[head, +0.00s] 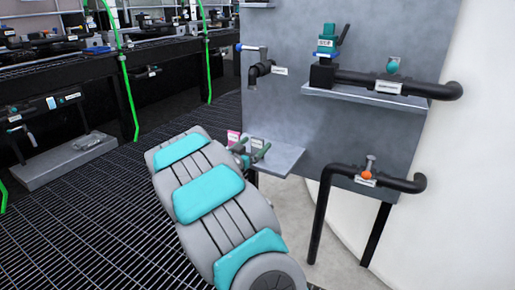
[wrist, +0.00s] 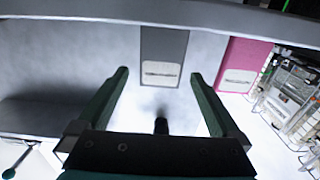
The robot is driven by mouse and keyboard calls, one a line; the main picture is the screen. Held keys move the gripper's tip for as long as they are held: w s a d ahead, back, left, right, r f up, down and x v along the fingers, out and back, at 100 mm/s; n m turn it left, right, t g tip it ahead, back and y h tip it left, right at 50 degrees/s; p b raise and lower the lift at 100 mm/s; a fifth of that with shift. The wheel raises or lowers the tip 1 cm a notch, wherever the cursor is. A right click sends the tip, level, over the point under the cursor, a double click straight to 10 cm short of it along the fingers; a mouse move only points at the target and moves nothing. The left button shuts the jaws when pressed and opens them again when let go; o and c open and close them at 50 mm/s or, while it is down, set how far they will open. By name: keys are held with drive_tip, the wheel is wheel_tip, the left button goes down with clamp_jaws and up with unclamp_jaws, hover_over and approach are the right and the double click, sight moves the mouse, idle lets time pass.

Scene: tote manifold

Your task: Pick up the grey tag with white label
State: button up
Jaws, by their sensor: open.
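The grey tag (wrist: 164,48) with a white label near its lower end shows at the top middle of the wrist view. My gripper (wrist: 159,76) is open, its two green fingers apart. The tag's label end lies between the fingertips in the picture, with a gap on each side. I see no contact, and the depth between them is hard to judge. In the head view my gripper (head: 253,152) is at the small lower metal shelf, partly behind my arm. The grey tag is too small to make out surely there.
A pink tag (wrist: 243,65) with a white label is just right of the grey one; it also shows in the head view (head: 233,136). The metal shelf (head: 284,161) sticks out from a grey panel (head: 300,125) with black pipes and valves. Grating floor lies left.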

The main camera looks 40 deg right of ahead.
sight(257, 138)
drive_tip(key=shift+x, duration=1.2)
drive_tip(key=c, duration=1.4)
drive_tip(key=shift+r, duration=0.1)
drive_tip(key=shift+r, duration=0.8)
wheel_tip(257, 138, up, 2)
drive_tip(key=shift+r, duration=0.1)
drive_tip(key=s+a, duration=0.3)
drive_tip(key=s, duration=0.1)
drive_tip(key=s+a, duration=0.3)
drive_tip(key=s, duration=0.1)
drive_tip(key=s+a+r, duration=0.1)
drive_tip(key=s+a, duration=0.2)
drive_tip(key=s, duration=0.1)
drive_tip(key=shift+s+a, duration=0.35)
drive_tip(key=shift+a, duration=0.05)
